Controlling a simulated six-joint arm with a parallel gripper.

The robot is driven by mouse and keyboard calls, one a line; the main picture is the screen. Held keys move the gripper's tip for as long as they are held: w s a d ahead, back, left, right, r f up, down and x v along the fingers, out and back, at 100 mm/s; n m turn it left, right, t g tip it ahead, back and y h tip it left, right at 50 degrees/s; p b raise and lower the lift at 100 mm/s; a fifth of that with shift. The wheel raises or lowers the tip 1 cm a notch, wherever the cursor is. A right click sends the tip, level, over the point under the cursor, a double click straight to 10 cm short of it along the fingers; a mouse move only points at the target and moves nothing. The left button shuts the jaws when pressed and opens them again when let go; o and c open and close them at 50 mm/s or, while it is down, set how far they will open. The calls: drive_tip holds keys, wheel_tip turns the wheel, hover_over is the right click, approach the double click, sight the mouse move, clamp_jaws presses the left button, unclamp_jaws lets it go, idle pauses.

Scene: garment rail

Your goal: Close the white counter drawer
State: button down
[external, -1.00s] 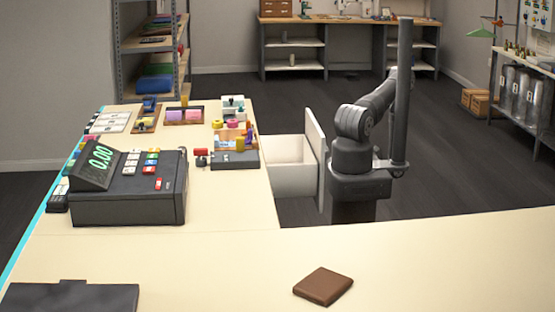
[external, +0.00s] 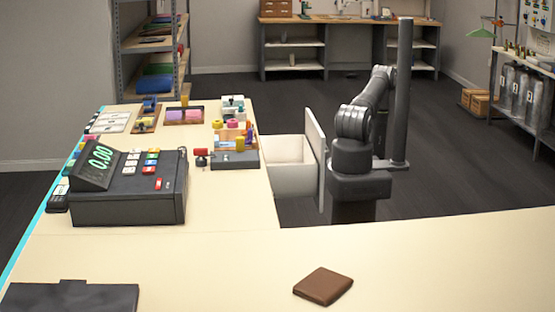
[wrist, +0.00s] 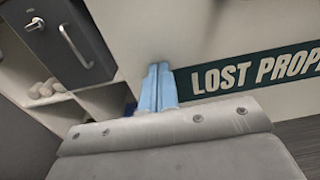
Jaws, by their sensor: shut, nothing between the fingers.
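The white counter drawer (external: 290,178) stands open in the external view, pulled out to the right from the counter's side. Its upright front panel (external: 316,150) is beside my arm's base. My gripper is hidden behind my arm links in that view. In the wrist view, my gripper (wrist: 158,84) shows as two pale blue fingers pressed together, with nothing between them. Behind the fingertips is a pale panel with a dark green "LOST PROP..." label (wrist: 250,72). I cannot tell whether the fingertips touch this panel, or whether it is the drawer's front.
The counter (external: 235,255) carries a cash register (external: 130,190), a brown wallet-like item (external: 323,286) and small trays of goods. The wrist view shows a dark grey box with a lever (wrist: 60,40) and an open shelf (wrist: 60,98). Open floor lies behind my arm.

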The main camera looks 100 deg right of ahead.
sight(297, 174)
drive_tip(key=shift+w, duration=0.1)
drive_tip(key=w, duration=2.7)
drive_tip(key=shift+w, duration=0.2)
drive_tip(key=shift+w+r, duration=0.1)
drive_tip(key=shift+w, duration=0.35)
drive_tip(key=shift+w+d, duration=0.1)
drive_tip(key=s, duration=1.4)
drive_tip(key=shift+s, duration=0.35)
drive_tip(key=shift+w, duration=7.05)
